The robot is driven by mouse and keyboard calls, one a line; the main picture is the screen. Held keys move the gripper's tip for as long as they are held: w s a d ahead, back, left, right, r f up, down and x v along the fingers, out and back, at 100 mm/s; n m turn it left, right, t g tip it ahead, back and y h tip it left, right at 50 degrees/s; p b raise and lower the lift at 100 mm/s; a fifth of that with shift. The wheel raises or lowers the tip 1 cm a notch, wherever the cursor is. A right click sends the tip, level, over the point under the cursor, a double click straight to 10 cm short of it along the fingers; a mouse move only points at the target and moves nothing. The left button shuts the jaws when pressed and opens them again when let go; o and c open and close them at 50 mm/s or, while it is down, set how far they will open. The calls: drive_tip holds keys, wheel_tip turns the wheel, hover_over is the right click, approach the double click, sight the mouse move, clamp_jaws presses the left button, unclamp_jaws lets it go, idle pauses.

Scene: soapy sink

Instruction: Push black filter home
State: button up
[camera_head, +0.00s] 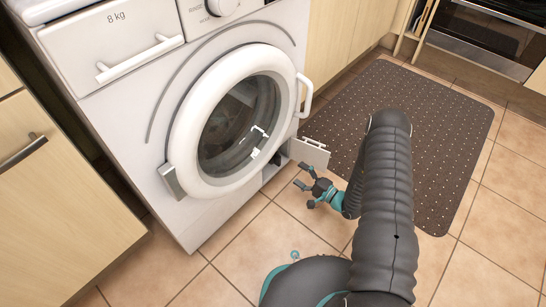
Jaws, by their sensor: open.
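The white washing machine (130,120) stands at the left with its round door (180,150) shut. Low on its front right, a small white flap (310,153) stands swung open beside an opening. A small dark shape, which looks like the black filter (277,159), shows in that opening, partly cut off by the round door's rim. I cannot tell how far it sticks out. My gripper (301,177) is open and empty, just to the right of and below the opening, low over the floor. It appears apart from the filter and below the flap.
A dark dotted mat (420,120) lies on the tiled floor (235,240) at the right. Wooden cabinets (345,35) flank the machine, and an oven (480,45) stands at the back right. Bare tiles lie in front of the machine.

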drive_tip(key=b+x, duration=0.1)
drive_tip(key=x, duration=1.2)
drive_tip(key=shift+w+a+f, duration=0.2)
drive_tip(key=shift+w, duration=0.15)
